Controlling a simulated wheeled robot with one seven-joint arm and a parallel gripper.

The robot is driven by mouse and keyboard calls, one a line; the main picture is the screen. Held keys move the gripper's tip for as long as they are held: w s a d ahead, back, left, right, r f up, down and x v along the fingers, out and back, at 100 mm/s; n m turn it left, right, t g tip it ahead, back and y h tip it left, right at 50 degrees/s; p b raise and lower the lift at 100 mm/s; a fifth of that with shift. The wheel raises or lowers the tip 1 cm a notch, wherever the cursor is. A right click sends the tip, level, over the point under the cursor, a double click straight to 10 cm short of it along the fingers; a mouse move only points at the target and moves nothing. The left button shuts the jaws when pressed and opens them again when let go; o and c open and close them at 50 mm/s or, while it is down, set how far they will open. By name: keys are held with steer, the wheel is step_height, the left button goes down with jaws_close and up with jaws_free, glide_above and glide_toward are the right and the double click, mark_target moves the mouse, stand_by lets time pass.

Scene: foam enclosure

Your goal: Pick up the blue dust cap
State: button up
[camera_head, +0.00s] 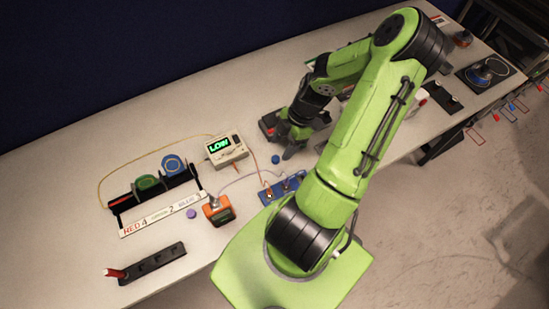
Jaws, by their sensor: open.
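My gripper (286,147) points down just to the right of and behind this cap. Its dark fingers are apart, and I see nothing between them. The cap is outside the fingers. I cannot tell how high the fingertips are above the table.
A meter (226,148), an orange device (218,210) and a blue block with cables (281,189) stand near the cap. A purple cap (191,213) lies left of the orange device. A spool rack (155,189) and a black holder (152,263) are at left. Cables cross the table.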

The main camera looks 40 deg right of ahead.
mark_target(276, 158)
steer(key=x, duration=0.5)
steer(key=shift+d, duration=0.15)
jaws_close()
